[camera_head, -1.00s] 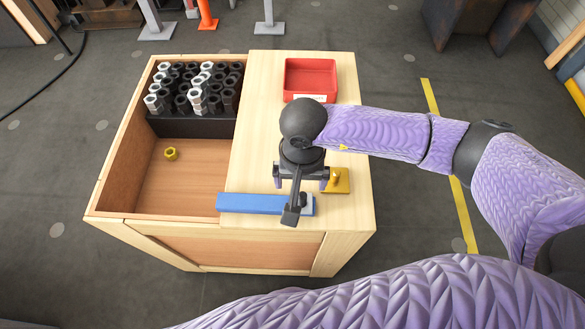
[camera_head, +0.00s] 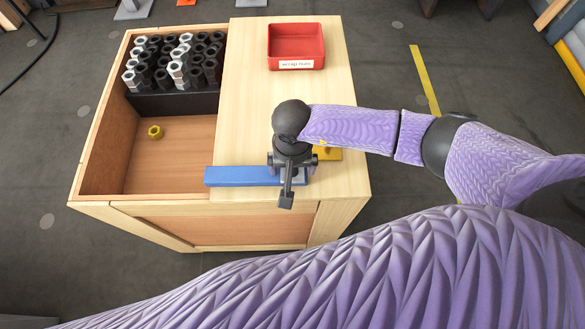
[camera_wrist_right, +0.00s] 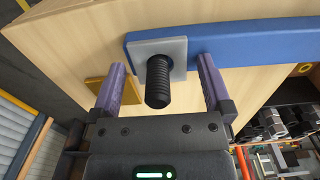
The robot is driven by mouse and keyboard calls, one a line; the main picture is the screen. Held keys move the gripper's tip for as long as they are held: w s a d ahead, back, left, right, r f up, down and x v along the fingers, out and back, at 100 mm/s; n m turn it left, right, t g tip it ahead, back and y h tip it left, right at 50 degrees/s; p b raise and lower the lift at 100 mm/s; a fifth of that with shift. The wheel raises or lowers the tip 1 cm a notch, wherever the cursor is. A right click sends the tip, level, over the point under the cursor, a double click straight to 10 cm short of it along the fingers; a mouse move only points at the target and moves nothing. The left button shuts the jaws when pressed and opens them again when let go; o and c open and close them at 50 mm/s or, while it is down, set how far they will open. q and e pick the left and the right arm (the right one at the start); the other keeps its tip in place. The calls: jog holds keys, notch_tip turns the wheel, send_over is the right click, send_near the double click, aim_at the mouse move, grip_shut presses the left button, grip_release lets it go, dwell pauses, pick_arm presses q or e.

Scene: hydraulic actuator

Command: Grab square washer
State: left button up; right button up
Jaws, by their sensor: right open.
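The grey square washer (camera_wrist_right: 176,48) shows in the right wrist view, flat on the end of a blue bar (camera_wrist_right: 255,48). A black threaded stud (camera_wrist_right: 158,85) stands up through it. My right gripper (camera_wrist_right: 162,64) is open, with one purple finger on each side of the washer and stud; I cannot tell whether a finger touches the washer. In the head view my right gripper (camera_head: 291,165) is over the right end of the blue bar (camera_head: 240,176) and mostly hides the washer. My left gripper is not in view.
A yellow plate (camera_head: 330,154) lies beside the gripper. A red tray (camera_head: 297,44) stands at the back of the wooden top. The left compartment holds a black rack (camera_head: 170,103) with several black and silver nuts, and a loose yellow nut (camera_head: 155,132).

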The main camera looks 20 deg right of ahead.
jog(key=shift+f, duration=0.1)
jog(key=c, duration=1.2)
jog(key=shift+c, duration=0.2)
